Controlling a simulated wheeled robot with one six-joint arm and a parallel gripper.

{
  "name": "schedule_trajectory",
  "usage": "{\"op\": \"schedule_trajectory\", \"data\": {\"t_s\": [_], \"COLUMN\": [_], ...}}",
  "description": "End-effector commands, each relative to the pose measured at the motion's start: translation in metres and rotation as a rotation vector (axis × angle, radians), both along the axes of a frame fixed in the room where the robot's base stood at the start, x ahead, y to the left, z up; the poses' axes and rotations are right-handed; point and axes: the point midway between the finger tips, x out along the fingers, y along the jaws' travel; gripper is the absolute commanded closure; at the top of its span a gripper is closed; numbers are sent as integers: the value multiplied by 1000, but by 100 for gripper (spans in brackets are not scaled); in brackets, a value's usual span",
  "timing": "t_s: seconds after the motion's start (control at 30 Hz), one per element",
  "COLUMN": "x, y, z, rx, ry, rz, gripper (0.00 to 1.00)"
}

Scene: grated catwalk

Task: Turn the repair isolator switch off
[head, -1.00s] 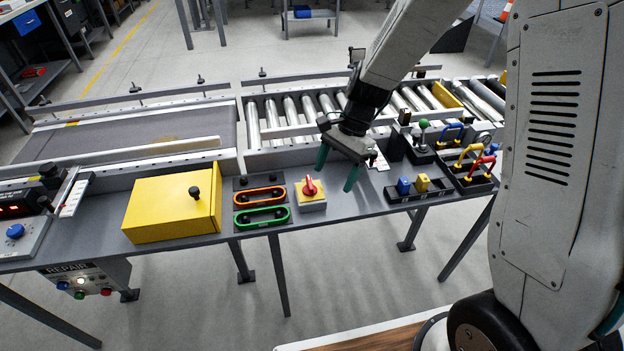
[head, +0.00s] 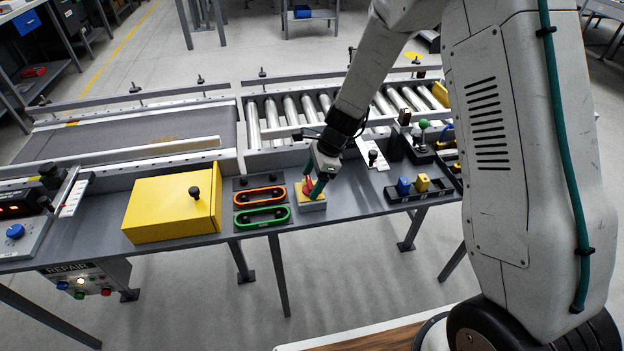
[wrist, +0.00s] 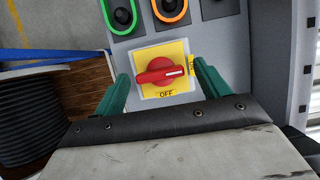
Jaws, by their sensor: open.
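The isolator switch is a red rotary handle (wrist: 158,72) on a yellow plate (wrist: 150,54), on a grey box. In the wrist view the handle lies crosswise, its white mark pointing right at the ON label (wrist: 191,66). The OFF label (wrist: 166,94) is at the plate's bottom edge. My gripper (wrist: 160,74) is open, one green finger on each side of the handle, with gaps showing. In the head view my gripper (head: 314,184) is down over the switch box (head: 313,206) and partly hides the red handle (head: 308,186).
Orange (head: 260,196) and green (head: 262,216) framed controls sit left of the switch, then a yellow box (head: 165,210) with a black knob. A tray with blue and yellow blocks (head: 422,184) is to the right. A REPAIR panel (head: 80,280) hangs below the bench. Rollers (head: 290,115) run behind.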

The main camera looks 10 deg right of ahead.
Motion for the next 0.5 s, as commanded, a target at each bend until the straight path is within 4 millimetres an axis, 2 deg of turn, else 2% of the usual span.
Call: {"op": "schedule_trajectory", "data": {"t_s": [0.27, 0.3, 0.43, 0.47, 0.5], "x": [0, 0, 0, 0, 0], "y": [1, 1, 1, 1, 1], "z": [-3, -3, -3, -3, -3], "rx": [-1, -1, -1, -1, -1], "ry": [0, 0, 0, 0, 0], "rz": [1, 1, 1, 1, 1], "gripper": [25, 28, 64, 70, 70]}}
